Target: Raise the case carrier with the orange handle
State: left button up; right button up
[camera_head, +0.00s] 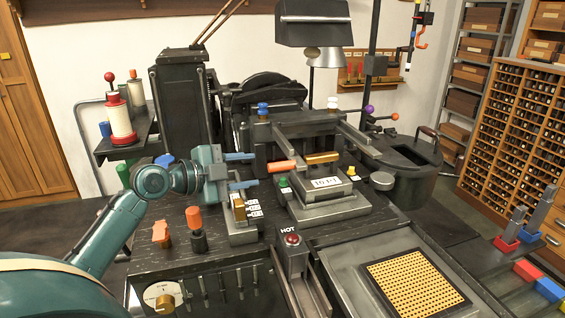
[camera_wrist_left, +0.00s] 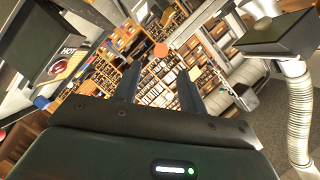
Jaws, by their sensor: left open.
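A horizontal orange handle (camera_head: 283,166) sits at the front of the dark machine in the middle of the head view, beside a brass bar (camera_head: 322,158). I take it to be the case carrier's handle; its joint to the carrier is hard to make out. My left gripper (camera_head: 249,170) is open, its two blue-grey fingers pointing right toward the handle's left end, a short gap away. In the left wrist view the round orange end (camera_wrist_left: 161,49) shows ahead, between the open fingers (camera_wrist_left: 161,85), with nothing held. My right gripper is out of view.
Below the handle stands a block with a type plate (camera_head: 327,182). An upright orange-topped lever (camera_head: 195,217) and a small stand with labels (camera_head: 241,222) are close under my left arm. A red HOT button (camera_head: 292,240) and a perforated yellow plate (camera_head: 414,283) lie in front.

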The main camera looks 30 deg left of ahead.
aim_at(272, 167)
pick_arm(q)
jog(key=p+x, duration=0.2)
jog(key=x, duration=0.7)
jog(key=shift+w, duration=0.15)
jog(key=shift+c, duration=0.3)
grip_shut()
